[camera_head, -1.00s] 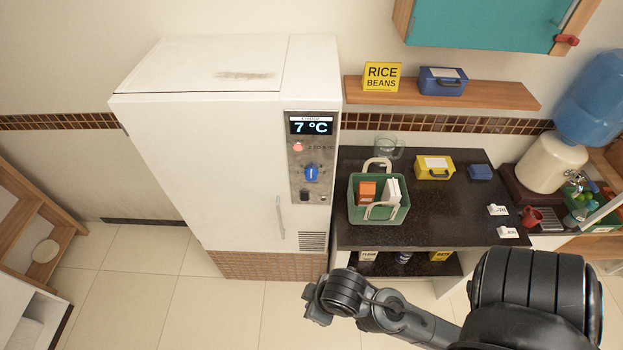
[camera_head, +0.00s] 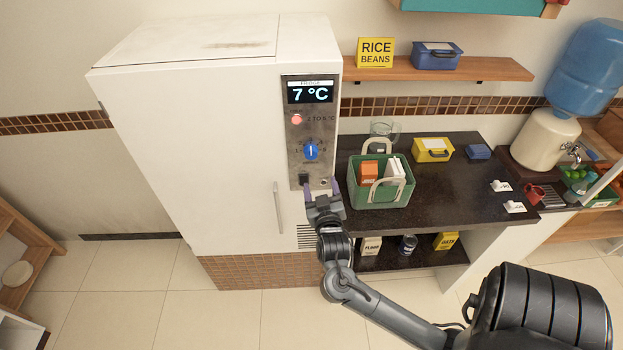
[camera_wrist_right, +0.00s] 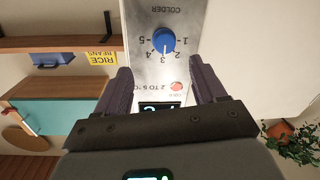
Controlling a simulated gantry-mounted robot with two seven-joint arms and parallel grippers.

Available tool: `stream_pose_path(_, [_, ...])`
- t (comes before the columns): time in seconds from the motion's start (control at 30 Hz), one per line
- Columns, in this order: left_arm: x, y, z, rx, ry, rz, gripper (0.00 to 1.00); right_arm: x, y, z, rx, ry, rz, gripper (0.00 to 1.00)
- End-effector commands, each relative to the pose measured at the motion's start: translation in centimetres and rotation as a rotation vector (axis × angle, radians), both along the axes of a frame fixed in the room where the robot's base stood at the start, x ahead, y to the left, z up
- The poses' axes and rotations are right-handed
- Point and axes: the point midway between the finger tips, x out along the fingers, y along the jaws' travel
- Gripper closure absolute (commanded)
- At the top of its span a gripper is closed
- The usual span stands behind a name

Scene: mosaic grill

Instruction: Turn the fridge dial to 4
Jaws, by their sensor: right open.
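The white fridge (camera_head: 190,150) has a grey control panel with a blue dial (camera_head: 311,151). In the right wrist view the blue dial (camera_wrist_right: 162,40) appears upside down, with several numbers around it. Its white pointer mark appears to be at the 3. The display (camera_head: 310,92) reads 7 °C. My right gripper (camera_head: 321,187) is open and empty, just below the dial in the head view. In the right wrist view my right gripper's (camera_wrist_right: 160,68) fingers are spread apart, and the dial lies beyond their tips, untouched. My left gripper is not in view.
A green basket (camera_head: 380,194) with boxes stands on the dark counter (camera_head: 440,205) right of the fridge. The vertical fridge handle (camera_head: 278,208) is left of the gripper.

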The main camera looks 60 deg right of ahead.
Motion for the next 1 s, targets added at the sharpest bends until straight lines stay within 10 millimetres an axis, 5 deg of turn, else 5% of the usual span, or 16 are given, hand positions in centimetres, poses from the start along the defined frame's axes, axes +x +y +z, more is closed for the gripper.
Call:
stream_pose_path(0.17, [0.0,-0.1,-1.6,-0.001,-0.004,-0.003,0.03,1.3,-0.3,0.1,-0.003,-0.043,0.000,0.30])
stream_pose_path(1.0, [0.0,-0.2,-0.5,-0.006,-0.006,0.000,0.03,7.8,-8.2,0.3,-0.001,-0.047,0.002,0.30])
